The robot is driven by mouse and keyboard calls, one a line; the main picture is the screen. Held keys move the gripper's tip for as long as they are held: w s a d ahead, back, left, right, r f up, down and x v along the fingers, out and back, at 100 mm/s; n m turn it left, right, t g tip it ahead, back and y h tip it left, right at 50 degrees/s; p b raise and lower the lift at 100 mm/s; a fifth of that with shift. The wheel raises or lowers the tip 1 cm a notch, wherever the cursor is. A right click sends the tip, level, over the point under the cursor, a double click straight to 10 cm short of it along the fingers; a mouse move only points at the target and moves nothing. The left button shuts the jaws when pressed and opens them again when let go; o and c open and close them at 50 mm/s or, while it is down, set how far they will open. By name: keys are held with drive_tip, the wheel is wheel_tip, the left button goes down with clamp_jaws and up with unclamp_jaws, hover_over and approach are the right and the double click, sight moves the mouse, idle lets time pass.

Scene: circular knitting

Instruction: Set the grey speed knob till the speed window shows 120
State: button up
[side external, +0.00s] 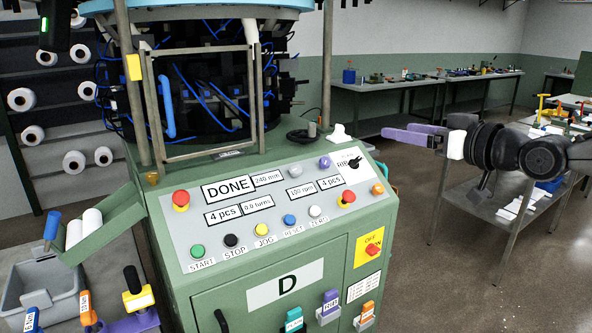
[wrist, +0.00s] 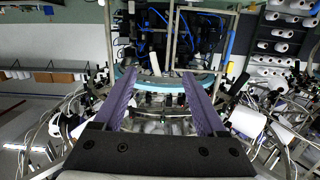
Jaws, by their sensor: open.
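The control panel (side external: 265,218) is a sloped light-grey face on the green machine. The speed window (side external: 302,189) on it reads 100 rpm. A small grey knob (side external: 294,173) sits just above that window, between it and the 240 mm window (side external: 267,178). A lavender knob (side external: 325,162) is to its right. My gripper (side external: 390,135), with purple fingers, is in the air to the right of the panel, apart from it and from the knobs. In the wrist view, my gripper (wrist: 158,76) has its fingers spread with nothing held between them. I cannot make out the knobs in the wrist view.
A black selector (side external: 354,162) and red mushroom buttons (side external: 181,198) stand out from the panel. The DONE window (side external: 229,190) and a row of coloured push buttons are also there. A metal-framed guard (side external: 205,100) rises behind the panel. A workbench (side external: 500,205) is behind my arm.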

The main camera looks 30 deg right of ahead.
sight(297, 169)
drive_tip(key=w+f+t, duration=0.3)
drive_tip(key=w, duration=1.2)
drive_tip(key=w+a+f+g, duration=0.1)
drive_tip(key=w+f, duration=0.3)
drive_tip(key=f, duration=0.5)
drive_tip(key=w+f+g, duration=0.1)
drive_tip(key=w+f, duration=0.2)
drive_tip(key=f, duration=0.5)
drive_tip(key=shift+h, duration=0.3)
drive_tip(key=w, duration=1.3)
drive_tip(key=shift+w+d+f, duration=0.15)
drive_tip(key=shift+w+f, duration=0.05)
drive_tip(key=shift+w, duration=0.2)
drive_tip(key=shift+c, duration=0.3)
clamp_jaws()
